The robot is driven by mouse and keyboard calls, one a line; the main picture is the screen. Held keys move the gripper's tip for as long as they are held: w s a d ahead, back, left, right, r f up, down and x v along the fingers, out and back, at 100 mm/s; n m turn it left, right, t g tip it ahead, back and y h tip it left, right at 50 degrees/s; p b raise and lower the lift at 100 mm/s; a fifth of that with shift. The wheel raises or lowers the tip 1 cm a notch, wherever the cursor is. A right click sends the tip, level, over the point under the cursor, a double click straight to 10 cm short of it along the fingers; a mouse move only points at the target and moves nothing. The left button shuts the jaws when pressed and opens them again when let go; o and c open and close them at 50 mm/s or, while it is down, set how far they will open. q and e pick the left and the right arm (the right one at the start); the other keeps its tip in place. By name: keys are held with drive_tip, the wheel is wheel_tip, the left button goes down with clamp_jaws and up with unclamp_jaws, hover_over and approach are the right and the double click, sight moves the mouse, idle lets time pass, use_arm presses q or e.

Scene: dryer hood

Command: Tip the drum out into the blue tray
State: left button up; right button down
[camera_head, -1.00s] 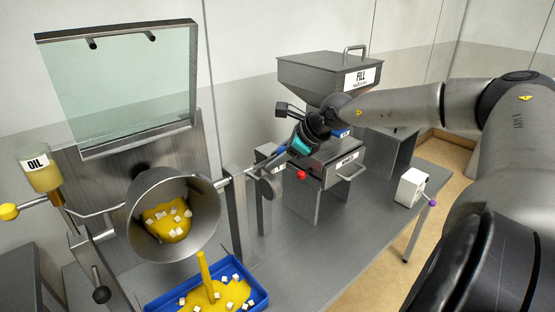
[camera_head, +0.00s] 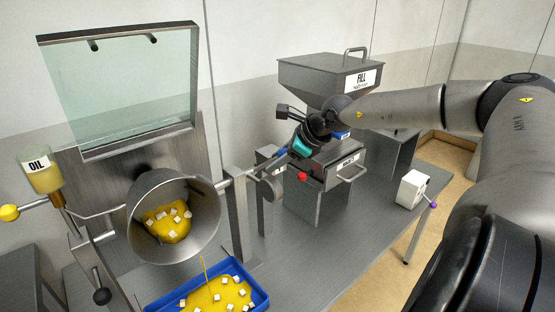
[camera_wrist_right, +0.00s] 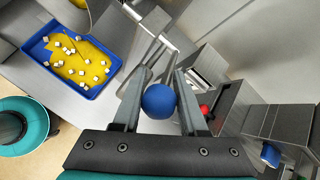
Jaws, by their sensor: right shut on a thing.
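The metal drum (camera_head: 209,203) is tipped with its open mouth toward the front. Yellow stuff with white cubes (camera_head: 168,224) lies inside it. A thin yellow stream (camera_head: 206,274) falls below its mouth into the blue tray (camera_head: 262,297). Yellow stuff with several white cubes lies in the tray, which also shows in the right wrist view (camera_wrist_right: 94,95). My right gripper (camera_head: 268,178) is at the end of the shaft right of the drum. In the wrist view its fingers are shut on a blue ball knob (camera_wrist_right: 159,101). My left gripper is not in view.
A glass hood (camera_head: 125,90) stands raised behind the drum. An oil bottle (camera_head: 42,174) and a yellow knob (camera_head: 9,212) are at the left. A FILL hopper (camera_head: 325,80) and a drawer unit with a red knob (camera_head: 302,176) stand right of the gripper. A white box (camera_head: 411,189) sits farther right.

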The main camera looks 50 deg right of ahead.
drive_tip(key=c, duration=0.7)
unclamp_jaws()
drive_tip(key=shift+s+a+f+g, duration=0.3)
drive_tip(key=shift+s+f, duration=0.2)
drive_tip(key=shift+f, duration=0.3)
drive_tip(key=shift+o, duration=0.9)
drive_tip(key=shift+w+d+r, duration=0.1)
drive_tip(key=shift+w+r, duration=0.05)
drive_tip(key=shift+r, duration=0.1)
drive_tip(key=shift+s+d+r+p, duration=0.2)
drive_tip(key=shift+s+r+p, duration=1.35)
drive_tip(key=shift+s+p, duration=0.7)
drive_tip(key=shift+s+d+r+p, duration=0.15)
drive_tip(key=shift+s+r+p, duration=1.55)
drive_tip(key=shift+s, duration=1)
drive_tip(key=shift+s+d+r+p, duration=0.2)
drive_tip(key=shift+s+r+p, duration=1.25)
drive_tip(key=shift+s+p, duration=0.85)
drive_tip(key=shift+s, duration=0.1)
